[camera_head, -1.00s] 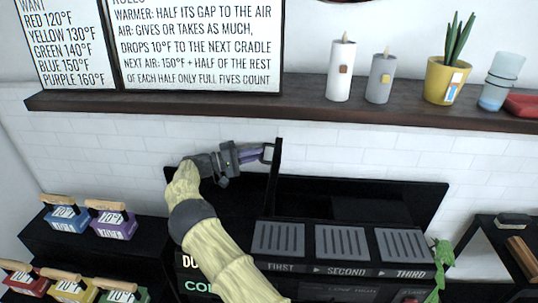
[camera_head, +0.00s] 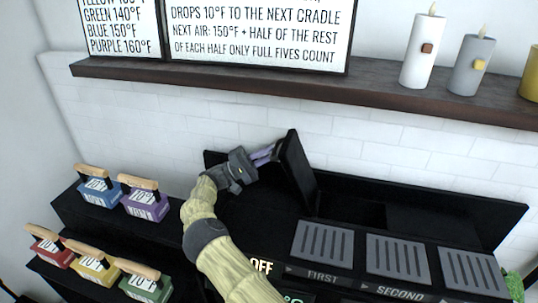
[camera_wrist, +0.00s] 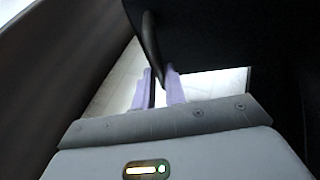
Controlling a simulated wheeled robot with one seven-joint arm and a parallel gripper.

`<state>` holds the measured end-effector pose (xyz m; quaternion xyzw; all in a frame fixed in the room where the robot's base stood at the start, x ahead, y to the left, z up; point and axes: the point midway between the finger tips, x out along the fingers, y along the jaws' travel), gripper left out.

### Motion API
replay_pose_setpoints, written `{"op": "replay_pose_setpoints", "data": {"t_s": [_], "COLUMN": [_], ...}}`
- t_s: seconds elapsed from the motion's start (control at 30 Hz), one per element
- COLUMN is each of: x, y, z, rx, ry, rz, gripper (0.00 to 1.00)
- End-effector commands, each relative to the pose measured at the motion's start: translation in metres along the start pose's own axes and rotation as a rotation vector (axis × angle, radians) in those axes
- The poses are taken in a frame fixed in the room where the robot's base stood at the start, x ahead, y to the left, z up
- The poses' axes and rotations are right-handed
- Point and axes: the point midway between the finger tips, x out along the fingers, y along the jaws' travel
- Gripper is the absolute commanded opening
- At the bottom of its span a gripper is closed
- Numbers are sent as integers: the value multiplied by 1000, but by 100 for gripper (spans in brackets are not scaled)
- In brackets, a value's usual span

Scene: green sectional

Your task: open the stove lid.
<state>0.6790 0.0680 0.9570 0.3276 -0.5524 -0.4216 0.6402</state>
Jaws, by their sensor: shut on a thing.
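The stove lid (camera_head: 297,172) is a black panel standing raised, near upright, above the left part of the black stove (camera_head: 380,215). My gripper (camera_head: 270,152) reaches it from the left, with its purple fingers at the lid's upper left edge. In the wrist view my gripper (camera_wrist: 160,84) is shut on the dark lid handle (camera_wrist: 152,45), which runs between the purple fingers. The dark lid (camera_wrist: 225,35) fills the upper right there. My arm hides part of the stove's left front.
Three grey slotted cradles (camera_head: 323,243) line the stove front right of the lid. Colored handled blocks (camera_head: 98,190) stand on black steps at left. A dark shelf (camera_head: 300,88) with candles (camera_head: 420,50) crosses the wall above. A white tiled wall is behind.

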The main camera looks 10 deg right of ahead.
Motion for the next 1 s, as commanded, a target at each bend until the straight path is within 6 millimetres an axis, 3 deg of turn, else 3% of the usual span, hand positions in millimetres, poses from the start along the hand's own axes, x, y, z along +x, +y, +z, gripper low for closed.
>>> {"op": "replay_pose_setpoints", "data": {"t_s": [0.23,0.27,0.37,0.77,1.0], "x": [-1,-1,-1,2,17], "y": [-7,-7,-7,1,32], "z": [-1,-1,-1,1,7], "rx": [-9,-9,-9,-4,-2], "ry": [1,1,1,-1,-2], "rz": [-10,-11,-10,-7,-7], "gripper": [0,14,34,34,34]}}
